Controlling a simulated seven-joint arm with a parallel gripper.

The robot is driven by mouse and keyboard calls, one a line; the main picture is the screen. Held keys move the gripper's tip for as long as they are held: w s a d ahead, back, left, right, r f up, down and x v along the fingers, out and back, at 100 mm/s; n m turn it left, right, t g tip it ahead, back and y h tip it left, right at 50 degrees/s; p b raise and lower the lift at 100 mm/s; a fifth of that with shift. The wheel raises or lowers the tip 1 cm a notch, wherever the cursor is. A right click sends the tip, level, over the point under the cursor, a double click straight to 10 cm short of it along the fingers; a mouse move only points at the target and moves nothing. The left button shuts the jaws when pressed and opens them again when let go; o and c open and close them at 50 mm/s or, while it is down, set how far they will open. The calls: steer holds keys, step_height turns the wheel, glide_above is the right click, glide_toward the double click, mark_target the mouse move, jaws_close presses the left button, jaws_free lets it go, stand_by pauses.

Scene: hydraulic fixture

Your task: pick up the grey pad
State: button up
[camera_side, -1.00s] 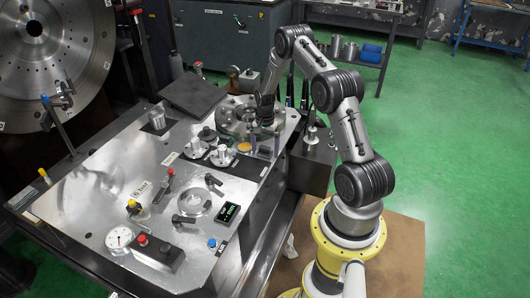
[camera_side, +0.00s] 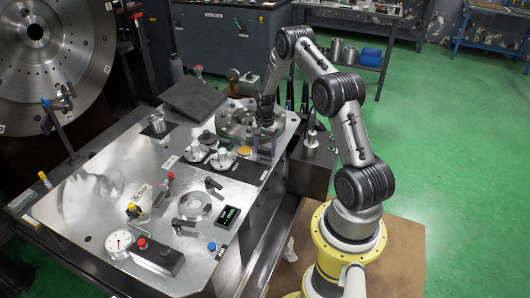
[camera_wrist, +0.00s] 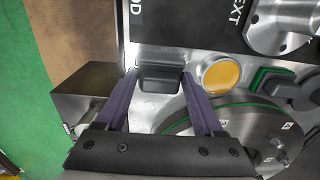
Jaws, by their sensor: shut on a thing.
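The grey pad (camera_wrist: 160,79) is a small dark block with rounded corners, in the upper middle of the wrist view. My gripper (camera_wrist: 159,74) has its two purple fingers on either side of the pad, shut on it. The pad is at the bright metal plate, beside a black label panel; I cannot tell whether it is clear of the surface. In the side view my gripper (camera_side: 264,147) points down at the plate's right edge. There the pad is too small and hidden to make out.
A round yellow disc (camera_wrist: 222,74) lies just right of the pad. A large round metal flange (camera_wrist: 245,130) and a metal knob (camera_wrist: 283,25) are close by. A dark box (camera_wrist: 88,92) stands left of the fingers. Green floor (camera_side: 440,150) is open beyond.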

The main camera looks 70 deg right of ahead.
steer(key=s+a+r, duration=0.9)
steer(key=s+r, duration=0.1)
steer(key=r, duration=0.1)
steer(key=shift+a+r, duration=0.35)
steer(key=shift+r, duration=0.05)
